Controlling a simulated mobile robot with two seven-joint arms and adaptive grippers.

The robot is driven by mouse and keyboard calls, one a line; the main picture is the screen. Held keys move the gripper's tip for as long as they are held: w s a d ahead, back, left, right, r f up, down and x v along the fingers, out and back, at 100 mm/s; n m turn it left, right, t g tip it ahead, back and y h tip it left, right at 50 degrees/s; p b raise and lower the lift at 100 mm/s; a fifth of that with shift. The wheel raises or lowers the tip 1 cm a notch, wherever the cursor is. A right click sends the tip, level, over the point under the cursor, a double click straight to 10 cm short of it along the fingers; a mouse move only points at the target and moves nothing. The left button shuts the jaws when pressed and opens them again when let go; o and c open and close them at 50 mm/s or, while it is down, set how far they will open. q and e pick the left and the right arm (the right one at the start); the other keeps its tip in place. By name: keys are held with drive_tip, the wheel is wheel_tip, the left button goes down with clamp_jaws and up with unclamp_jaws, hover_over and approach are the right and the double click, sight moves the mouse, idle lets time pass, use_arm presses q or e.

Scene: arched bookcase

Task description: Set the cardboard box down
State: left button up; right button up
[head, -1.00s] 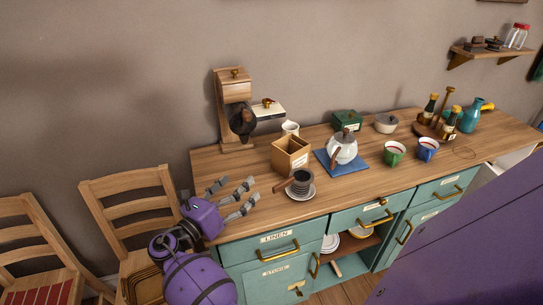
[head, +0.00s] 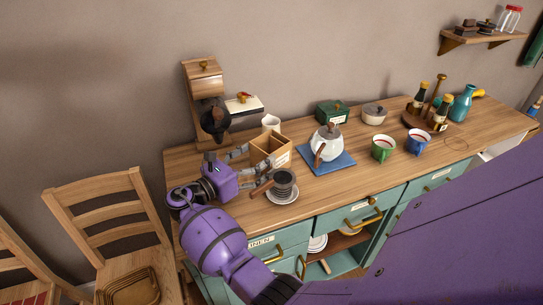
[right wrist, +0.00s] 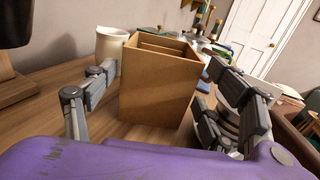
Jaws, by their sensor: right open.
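The open-topped cardboard box (head: 268,150) stands upright on the wooden counter (head: 350,190), left of the white pot on a blue mat. In the right wrist view the box (right wrist: 158,90) fills the middle, with upright dividers inside. My right gripper (head: 252,167) is open at counter height, just left of the box, its fingers pointing toward it. In the right wrist view the gripper (right wrist: 160,75) has a finger on each side of the box. I cannot tell whether either finger touches it. My left gripper is not in view.
A white jug (head: 271,123) is behind the box. The white pot (head: 326,146) is to its right. A wooden coffee machine (head: 203,92) stands at the back left.

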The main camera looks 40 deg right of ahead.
sight(266, 140)
drive_tip(key=d, duration=0.4)
drive_tip(key=shift+w+r+p, duration=0.2)
drive_tip(key=shift+w+p, duration=0.1)
drive_tip(key=shift+d+f, duration=0.1)
drive_tip(key=c, duration=0.9)
drive_tip(key=shift+r, duration=0.4)
drive_tip(key=s+a+r+b, duration=0.1)
drive_tip(key=a, duration=0.8)
drive_tip(key=s+a+r, duration=0.1)
drive_tip(key=a, duration=0.8)
drive_tip(key=shift+s+r+b, duration=0.35)
drive_tip(key=shift+s, duration=0.05)
